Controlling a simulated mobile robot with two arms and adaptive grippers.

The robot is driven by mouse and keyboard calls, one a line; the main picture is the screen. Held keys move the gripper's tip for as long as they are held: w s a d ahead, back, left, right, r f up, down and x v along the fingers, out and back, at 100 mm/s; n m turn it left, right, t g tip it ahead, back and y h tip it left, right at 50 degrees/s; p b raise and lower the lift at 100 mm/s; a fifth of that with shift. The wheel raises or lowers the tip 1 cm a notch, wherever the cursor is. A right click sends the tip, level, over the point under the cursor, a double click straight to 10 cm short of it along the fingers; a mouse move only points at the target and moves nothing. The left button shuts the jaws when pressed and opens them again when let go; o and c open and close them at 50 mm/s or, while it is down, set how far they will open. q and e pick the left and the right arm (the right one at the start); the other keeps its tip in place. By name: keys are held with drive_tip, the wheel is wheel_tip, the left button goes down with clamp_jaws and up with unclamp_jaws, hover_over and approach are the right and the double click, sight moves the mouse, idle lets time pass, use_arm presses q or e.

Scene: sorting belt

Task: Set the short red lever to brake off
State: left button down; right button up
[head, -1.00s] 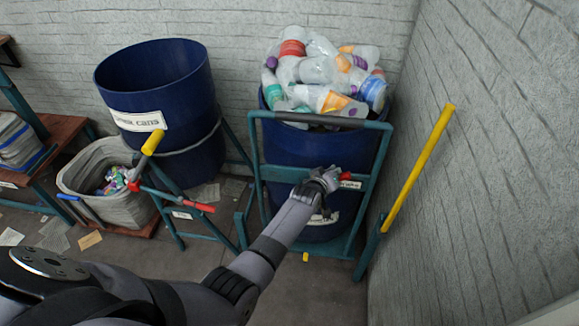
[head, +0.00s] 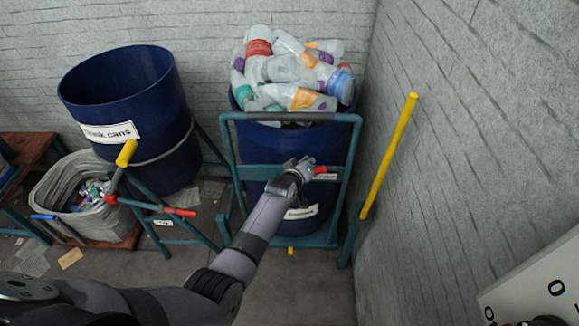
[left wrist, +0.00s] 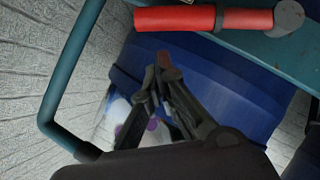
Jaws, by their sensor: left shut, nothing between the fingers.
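A short red lever (head: 320,170) sits on the teal frame of the cart that holds the bottle barrel. In the left wrist view a red handle (left wrist: 175,19) lies across the top, with a dark collar and a grey end. My left gripper (head: 302,166) is just left of the red lever in the head view. In the left wrist view its fingers (left wrist: 160,72) are shut and empty, below the handle and apart from it. The lettering on the plate beside the lever is too small to read. My right gripper is not in view.
A yellow bar (head: 389,155) stands right of the cart, near the grey wall. A blue barrel (head: 170,120), another red handle (head: 180,212) and a grey bin (head: 110,223) are at left. A white panel (head: 530,285) is at lower right. Floor in front is clear.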

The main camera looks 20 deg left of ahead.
use_arm(q)
drive_tip(key=d+r+v, duration=0.1)
drive_tip(key=v, duration=0.9)
drive_tip(key=shift+a+r, duration=0.25)
drive_tip(key=shift+r, duration=0.1)
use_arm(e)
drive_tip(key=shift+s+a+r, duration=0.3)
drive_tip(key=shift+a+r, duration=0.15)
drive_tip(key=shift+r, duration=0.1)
use_arm(q)
drive_tip(key=shift+s, duration=0.15)
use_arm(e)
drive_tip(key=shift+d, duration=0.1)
